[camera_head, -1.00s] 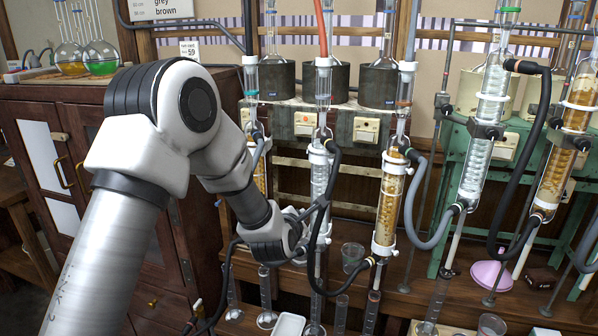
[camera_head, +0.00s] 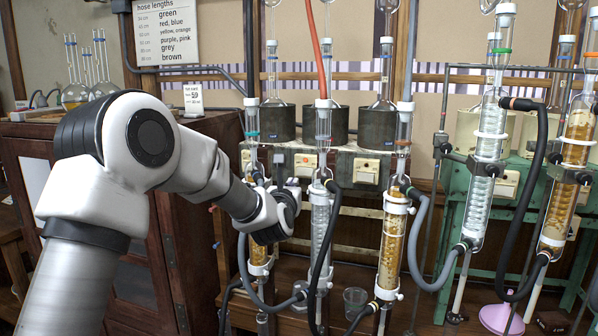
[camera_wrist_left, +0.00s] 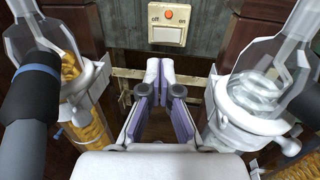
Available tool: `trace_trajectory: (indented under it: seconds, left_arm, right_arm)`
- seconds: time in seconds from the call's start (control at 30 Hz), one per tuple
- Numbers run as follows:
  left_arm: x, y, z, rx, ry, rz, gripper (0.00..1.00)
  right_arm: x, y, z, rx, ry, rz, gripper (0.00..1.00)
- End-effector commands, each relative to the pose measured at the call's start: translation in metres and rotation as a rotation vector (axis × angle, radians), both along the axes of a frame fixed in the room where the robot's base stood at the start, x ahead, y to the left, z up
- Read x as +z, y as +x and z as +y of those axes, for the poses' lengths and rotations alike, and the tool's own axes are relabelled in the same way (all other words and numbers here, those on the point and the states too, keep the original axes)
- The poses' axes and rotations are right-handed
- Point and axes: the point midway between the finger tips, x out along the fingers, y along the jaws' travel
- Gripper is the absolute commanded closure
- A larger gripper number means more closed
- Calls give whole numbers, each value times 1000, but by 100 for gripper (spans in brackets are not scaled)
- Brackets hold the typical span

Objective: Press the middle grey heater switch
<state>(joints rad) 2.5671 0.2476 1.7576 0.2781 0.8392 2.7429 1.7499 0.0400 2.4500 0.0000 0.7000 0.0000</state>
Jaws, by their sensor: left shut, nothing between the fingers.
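The middle grey heater switch (camera_head: 305,163) is a cream box under the middle dark grey heater (camera_head: 335,128), on the grey panel. What looks like the same switch (camera_wrist_left: 167,30) shows in the left wrist view, with an orange-red light and "off" and "on" labels. My left gripper (camera_head: 291,184) is shut and empty, low in front of the panel. In the left wrist view its fingertips (camera_wrist_left: 160,66) point toward the switch, below its rocker and apart from it. Its tips are partly hard to make out in the head view.
An amber-filled glass column (camera_wrist_left: 80,85) stands left of my left gripper and a clear coiled column (camera_wrist_left: 240,105) stands right, both close. Black and grey hoses (camera_head: 418,240) hang in front. Another switch (camera_head: 366,171) sits to the right.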

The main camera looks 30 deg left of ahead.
Motion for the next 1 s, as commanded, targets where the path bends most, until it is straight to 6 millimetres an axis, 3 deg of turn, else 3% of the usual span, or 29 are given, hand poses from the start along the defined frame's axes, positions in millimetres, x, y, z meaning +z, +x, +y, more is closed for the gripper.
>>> trace_trajectory:
  seconds: [0.3,0.5,0.9,1.0]
  left_arm:
    - [4,66,24,1,3,0,100]
    - [2,92,33,0,2,1,100]
    - [-1,98,36,0,1,0,100]
    - [-4,94,46,12,0,-1,100]
  right_arm:
    - [27,0,0,0,0,0,100]
    - [38,0,0,0,0,0,100]
    - [37,0,0,0,0,0,100]
    - [29,0,0,0,0,0,100]
